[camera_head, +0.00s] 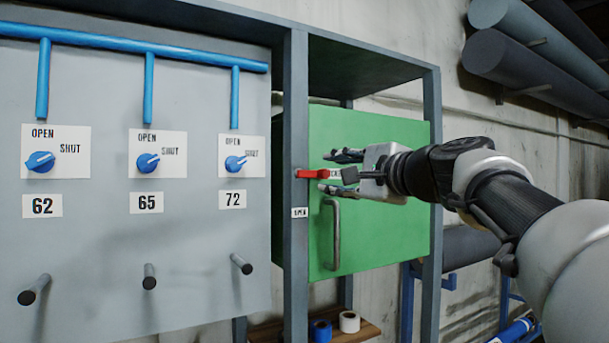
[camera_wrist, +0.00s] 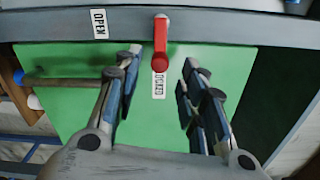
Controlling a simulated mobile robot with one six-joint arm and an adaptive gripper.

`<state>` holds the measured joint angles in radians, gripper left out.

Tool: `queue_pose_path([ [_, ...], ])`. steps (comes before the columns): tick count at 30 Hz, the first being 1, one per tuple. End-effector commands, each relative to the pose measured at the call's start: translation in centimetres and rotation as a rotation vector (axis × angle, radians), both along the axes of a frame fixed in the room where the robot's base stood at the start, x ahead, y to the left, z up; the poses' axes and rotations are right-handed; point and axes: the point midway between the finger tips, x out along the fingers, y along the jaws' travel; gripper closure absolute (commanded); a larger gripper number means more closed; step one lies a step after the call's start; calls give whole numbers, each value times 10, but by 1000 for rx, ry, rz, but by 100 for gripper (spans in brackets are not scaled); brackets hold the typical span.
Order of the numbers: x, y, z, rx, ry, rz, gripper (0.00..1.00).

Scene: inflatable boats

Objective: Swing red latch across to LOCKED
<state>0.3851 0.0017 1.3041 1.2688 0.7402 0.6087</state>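The red latch (camera_head: 314,173) is pivoted on the grey post and lies level across the post's edge, over the green door. In the wrist view the latch (camera_wrist: 161,40) points from its pivot toward the LOCKED label (camera_wrist: 158,88), its knob end covering the label's near part. The OPEN label (camera_wrist: 98,23) is on the post to one side of the pivot, below it in the head view (camera_head: 300,212). My gripper (camera_head: 331,172) is open at the latch's free end. In the wrist view its fingers (camera_wrist: 161,62) stand on both sides of the knob, with visible gaps.
The green door (camera_head: 380,215) has a grey vertical handle (camera_head: 335,235) below the latch. A panel (camera_head: 95,260) with blue knobs and protruding pegs stands at left. Tape rolls (camera_head: 349,321) sit on a wooden shelf below. Dark rolls (camera_head: 520,65) hang at upper right.

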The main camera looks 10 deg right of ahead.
Motion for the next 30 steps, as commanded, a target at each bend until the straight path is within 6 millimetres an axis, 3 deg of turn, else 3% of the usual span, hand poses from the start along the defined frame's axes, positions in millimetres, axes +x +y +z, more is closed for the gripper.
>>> queue_pose_path([
  [3,-20,-7,1,-1,-1,-4,62],
  [9,-38,-13,0,0,-1,-2,62],
  [24,-40,-11,-3,-5,2,1,62],
  [26,-41,-7,-12,-24,14,4,62],
  [28,-46,4,-35,-75,42,13,62],
  [30,-55,19,-71,-157,86,31,62],
])
